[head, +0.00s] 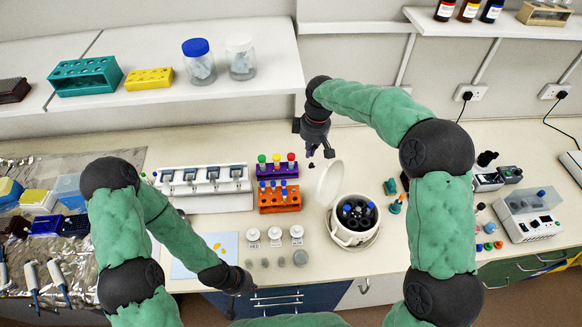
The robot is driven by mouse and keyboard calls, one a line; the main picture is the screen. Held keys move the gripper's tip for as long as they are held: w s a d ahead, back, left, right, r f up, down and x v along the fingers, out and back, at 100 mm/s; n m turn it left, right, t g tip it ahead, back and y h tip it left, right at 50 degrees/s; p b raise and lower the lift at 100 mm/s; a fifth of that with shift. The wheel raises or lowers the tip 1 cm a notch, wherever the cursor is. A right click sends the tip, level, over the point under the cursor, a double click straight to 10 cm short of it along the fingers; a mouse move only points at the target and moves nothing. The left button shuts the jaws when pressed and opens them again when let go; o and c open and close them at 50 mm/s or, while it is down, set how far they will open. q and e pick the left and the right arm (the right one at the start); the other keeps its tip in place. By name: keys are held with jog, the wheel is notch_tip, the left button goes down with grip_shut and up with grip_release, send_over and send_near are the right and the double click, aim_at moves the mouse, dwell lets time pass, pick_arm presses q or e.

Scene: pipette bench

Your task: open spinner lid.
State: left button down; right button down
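The spinner (337,236) is a round white pot on the bench, right of the middle, with dark tube holders and several blue-capped tubes inside. Its white lid (329,184) stands raised, nearly upright, at the pot's back left, so the opening is uncovered. My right gripper (319,157) is above and behind the lid, pointing down. Its small dark fingertips look apart, with nothing between them, and I see no contact with the lid. My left gripper (238,283) is low at the bench's front edge, left of the spinner. Its fingers are too dark to make out.
Left of the spinner are an orange rack (279,200), a purple rack (267,171) and white-lidded jars (297,231). A white multi-slot device (207,188) stands further left. Small teal items (396,207) lie to the right. A shelf (130,98) overhangs at back left.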

pick_arm(q)
jog(key=shift+r+p, duration=0.6)
jog(key=shift+p, duration=0.05)
pick_arm(e)
notch_tip(320, 180, down, 10)
jog(key=shift+w+a, duration=0.25)
jog(key=shift+a, duration=0.15)
